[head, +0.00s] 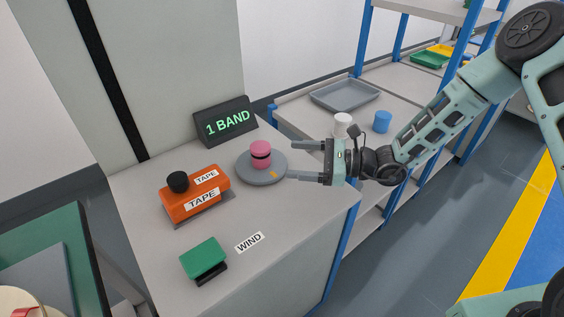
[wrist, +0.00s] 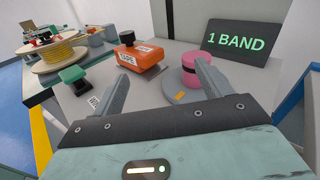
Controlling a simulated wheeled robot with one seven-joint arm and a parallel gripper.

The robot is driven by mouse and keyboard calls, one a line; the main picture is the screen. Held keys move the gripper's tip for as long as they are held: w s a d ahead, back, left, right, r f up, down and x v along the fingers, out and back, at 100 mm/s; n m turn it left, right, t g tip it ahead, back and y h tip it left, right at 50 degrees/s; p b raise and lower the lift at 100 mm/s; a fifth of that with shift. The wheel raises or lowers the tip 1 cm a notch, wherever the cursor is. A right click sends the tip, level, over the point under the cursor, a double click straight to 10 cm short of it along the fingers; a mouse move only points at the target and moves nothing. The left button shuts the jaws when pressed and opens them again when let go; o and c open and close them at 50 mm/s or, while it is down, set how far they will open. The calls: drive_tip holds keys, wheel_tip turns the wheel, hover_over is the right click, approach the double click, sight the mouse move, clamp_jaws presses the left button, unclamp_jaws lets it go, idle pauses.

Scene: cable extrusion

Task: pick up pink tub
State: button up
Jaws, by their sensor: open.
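The pink tub (head: 261,149) has a dark band around its middle. It stands upright on a round grey disc (head: 262,174) on the grey cabinet top. My gripper (head: 306,160) is open, to the right of the tub, with its fingers pointing left toward it. The fingertips look close to the disc's right edge, and nothing is between them. In the wrist view the tub (wrist: 190,72) shows beyond the fingers, partly hidden behind the right finger.
A dark sign reading "1 BAND" (head: 227,121) stands behind the disc. An orange tape dispenser (head: 190,206) with a black knob is to the left, and a green-topped "WIND" block (head: 203,257) is in front. White (head: 342,124) and blue (head: 382,121) cylinders stand on the shelf unit behind.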

drive_tip(key=d+f+m+t, duration=0.1)
drive_tip(key=w+d+m+t, duration=0.1)
drive_tip(key=w+d+f+m+t, duration=0.1)
drive_tip(key=shift+w+d+f+h, duration=0.25)
drive_tip(key=shift+d+f+h, duration=0.05)
drive_tip(key=shift+d, duration=0.1)
drive_tip(key=shift+w+f+m+t, duration=0.1)
drive_tip(key=shift+w+m+t, duration=0.15)
drive_tip(key=shift+m+t, duration=0.05)
drive_tip(key=p, duration=0.2)
approach(254, 145)
drive_tip(key=x, duration=0.4)
drive_tip(key=shift+p+x, duration=0.8)
drive_tip(key=shift+x, duration=2.25)
drive_tip(key=shift+f, duration=0.15)
drive_tip(key=c, duration=1.1)
